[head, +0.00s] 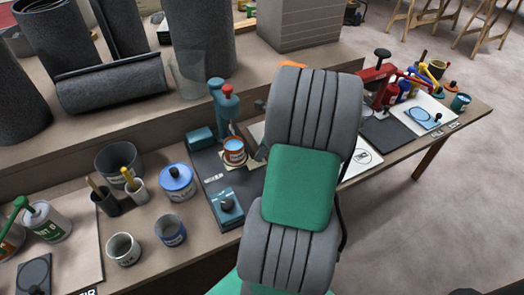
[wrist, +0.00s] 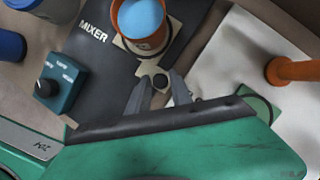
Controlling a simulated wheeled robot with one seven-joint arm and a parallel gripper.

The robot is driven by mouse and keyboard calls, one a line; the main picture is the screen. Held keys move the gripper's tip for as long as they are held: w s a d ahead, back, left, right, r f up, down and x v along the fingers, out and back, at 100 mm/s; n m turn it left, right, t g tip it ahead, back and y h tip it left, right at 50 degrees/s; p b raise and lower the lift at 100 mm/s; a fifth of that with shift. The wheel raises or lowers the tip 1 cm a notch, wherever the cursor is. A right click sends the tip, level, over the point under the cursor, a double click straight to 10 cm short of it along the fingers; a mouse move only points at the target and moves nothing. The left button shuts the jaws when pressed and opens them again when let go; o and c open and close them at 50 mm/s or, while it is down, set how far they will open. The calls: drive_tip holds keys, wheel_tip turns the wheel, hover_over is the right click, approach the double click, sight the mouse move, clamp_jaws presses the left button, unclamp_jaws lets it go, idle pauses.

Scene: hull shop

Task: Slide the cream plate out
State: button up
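The cream plate (wrist: 174,40) lies on the dark mixer base (wrist: 92,62), under an orange cup (wrist: 142,42) with blue contents. A tab of the plate with a dark round spot (wrist: 160,81) points toward my gripper (wrist: 161,76). My gripper's two fingers are apart, their tips near either side of this tab. I cannot tell whether they touch it. In the head view the cream plate (head: 246,168) shows partly beneath the cup (head: 234,151), beside the teal mixer (head: 222,104). My arm hides most of my gripper there.
A teal control box with a knob (wrist: 61,82) sits left of my gripper. An orange-handled thing (wrist: 292,72) lies right on a pale sheet (wrist: 225,75). Dark rolls stand behind.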

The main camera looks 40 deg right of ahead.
clamp_jaws()
idle(1.0)
